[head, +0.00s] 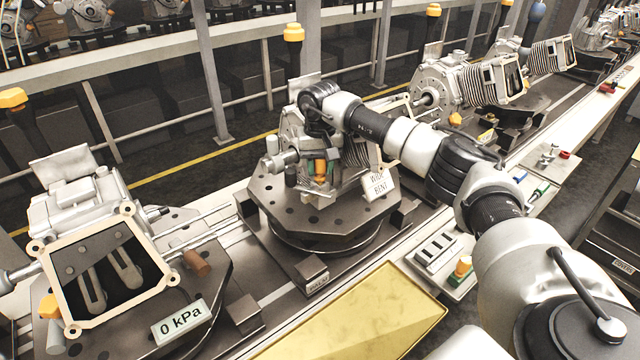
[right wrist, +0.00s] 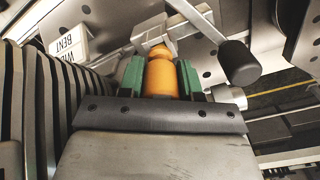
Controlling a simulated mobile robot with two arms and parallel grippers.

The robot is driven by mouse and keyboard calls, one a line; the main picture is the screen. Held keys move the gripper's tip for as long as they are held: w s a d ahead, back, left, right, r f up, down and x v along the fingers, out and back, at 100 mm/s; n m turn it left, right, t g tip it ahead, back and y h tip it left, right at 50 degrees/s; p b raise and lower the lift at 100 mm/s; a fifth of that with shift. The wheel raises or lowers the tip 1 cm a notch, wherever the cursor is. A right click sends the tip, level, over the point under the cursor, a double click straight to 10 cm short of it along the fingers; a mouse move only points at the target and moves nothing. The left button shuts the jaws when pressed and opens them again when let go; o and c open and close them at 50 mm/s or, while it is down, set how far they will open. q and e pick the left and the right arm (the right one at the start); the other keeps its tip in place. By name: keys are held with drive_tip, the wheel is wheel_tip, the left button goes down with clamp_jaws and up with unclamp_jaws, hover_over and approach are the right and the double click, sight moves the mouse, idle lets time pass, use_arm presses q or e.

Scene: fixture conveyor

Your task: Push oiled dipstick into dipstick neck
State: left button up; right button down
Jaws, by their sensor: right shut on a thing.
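My right gripper (head: 320,172) is at the near side of the middle engine (head: 292,130), which sits on a dark round turntable (head: 335,215). In the right wrist view the green fingers of the right gripper (right wrist: 160,80) are shut on the orange grip of the dipstick (right wrist: 161,77), one finger on each side. The orange grip also shows small in the head view (head: 321,167). The dipstick's rod and the dipstick neck are not clearly seen, so I cannot tell how far in it is. My left gripper is not in view.
Another engine (head: 85,210) with a "0 kPa" sign (head: 182,322) stands left. A yellow tray (head: 370,318) lies in front.

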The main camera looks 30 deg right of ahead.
drive_tip(key=shift+s+f, duration=0.1)
drive_tip(key=shift+f, duration=0.35)
idle(0.5)
drive_tip(key=c, duration=0.7)
unclamp_jaws()
